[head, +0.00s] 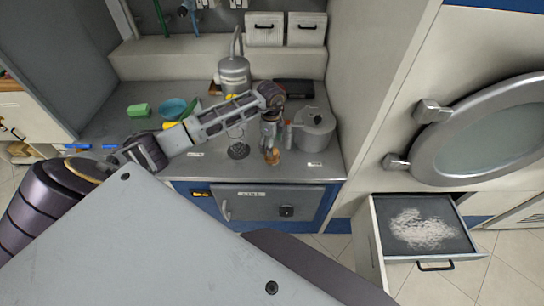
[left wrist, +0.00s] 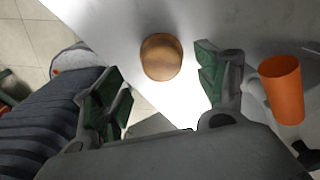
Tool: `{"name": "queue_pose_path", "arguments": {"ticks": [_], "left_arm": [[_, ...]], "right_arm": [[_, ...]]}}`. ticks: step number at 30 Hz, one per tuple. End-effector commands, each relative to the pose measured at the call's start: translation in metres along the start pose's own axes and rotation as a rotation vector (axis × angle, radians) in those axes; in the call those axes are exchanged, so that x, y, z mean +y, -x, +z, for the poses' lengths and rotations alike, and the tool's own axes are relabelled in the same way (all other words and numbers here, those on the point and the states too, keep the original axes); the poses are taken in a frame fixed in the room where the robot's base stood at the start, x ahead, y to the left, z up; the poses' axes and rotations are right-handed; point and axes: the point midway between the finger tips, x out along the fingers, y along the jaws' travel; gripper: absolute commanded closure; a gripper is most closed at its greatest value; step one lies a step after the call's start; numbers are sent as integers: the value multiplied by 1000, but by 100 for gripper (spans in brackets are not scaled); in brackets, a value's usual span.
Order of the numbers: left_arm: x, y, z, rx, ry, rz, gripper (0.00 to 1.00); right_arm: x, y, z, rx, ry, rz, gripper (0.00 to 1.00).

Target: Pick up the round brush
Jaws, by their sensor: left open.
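The round brush (head: 273,157) shows as a small brown, rounded top on the grey counter near its front edge in the head view. In the left wrist view the brush (left wrist: 160,57) is a brown oval just beyond my fingertips, between their lines. My left gripper (head: 270,141) points down just above and behind the brush in the head view. In the left wrist view my left gripper (left wrist: 163,88) is open with nothing between its fingers; touching cannot be made out. The brush's underside is hidden. My right gripper is not in view.
A grey lidded pot (head: 315,132) stands close right of my left gripper. An orange cup (left wrist: 283,88) is right of the fingers in the wrist view. An open drawer (head: 375,245) juts out at lower right.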

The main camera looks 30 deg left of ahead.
Motion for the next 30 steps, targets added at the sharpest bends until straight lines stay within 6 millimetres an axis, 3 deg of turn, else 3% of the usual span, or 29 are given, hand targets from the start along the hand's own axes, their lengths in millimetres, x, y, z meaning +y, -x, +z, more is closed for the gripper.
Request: {"name": "queue_pose_path", "arguments": {"ticks": [8, 22, 30], "left_arm": [[0, -4, 0, 0, 1, 2, 28], [-2, -48, -3, 1, 1, 1, 28], [-2, -52, -2, 0, 0, 1, 28]], "right_arm": [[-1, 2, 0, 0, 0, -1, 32], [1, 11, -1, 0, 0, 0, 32], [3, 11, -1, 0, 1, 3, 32]]}}
